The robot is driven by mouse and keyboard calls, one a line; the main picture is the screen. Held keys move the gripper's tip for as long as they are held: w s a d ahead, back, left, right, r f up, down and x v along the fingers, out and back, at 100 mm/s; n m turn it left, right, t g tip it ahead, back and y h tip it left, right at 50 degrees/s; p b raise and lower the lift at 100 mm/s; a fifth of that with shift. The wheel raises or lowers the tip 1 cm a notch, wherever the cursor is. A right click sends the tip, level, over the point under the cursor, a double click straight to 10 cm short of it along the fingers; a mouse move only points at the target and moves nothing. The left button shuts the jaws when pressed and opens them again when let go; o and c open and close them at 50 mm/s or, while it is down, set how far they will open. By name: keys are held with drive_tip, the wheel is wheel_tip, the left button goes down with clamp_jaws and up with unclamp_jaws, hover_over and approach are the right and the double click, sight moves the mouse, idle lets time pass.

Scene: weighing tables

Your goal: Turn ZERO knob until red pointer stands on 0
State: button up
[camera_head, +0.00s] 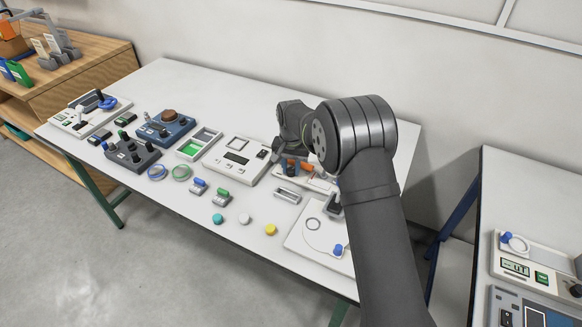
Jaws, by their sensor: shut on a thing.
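My gripper (290,166) points down at a white device (318,184) at the back right of the long table. The gripper is small here and partly hidden by my own arm. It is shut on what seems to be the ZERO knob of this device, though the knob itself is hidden. An orange part (294,164) shows close beside the fingers. The red pointer and the 0 mark cannot be made out in this view.
A white board (304,241) with a ring and a blue knob lies in front of the device. A grey open frame (288,194) and a flat white scale (236,158) stand to its left. Yellow, white and teal discs lie along the front edge. Another table with instruments (540,262) is at right.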

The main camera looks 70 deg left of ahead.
sight(291, 170)
drive_tip(key=shift+n, duration=0.8)
drive_tip(key=o, duration=1)
drive_tip(key=shift+r, duration=0.15)
wheel_tip(291, 170, up, 17)
drive_tip(key=shift+r, duration=0.1)
wheel_tip(291, 170, down, 18)
drive_tip(key=shift+r, duration=0.25)
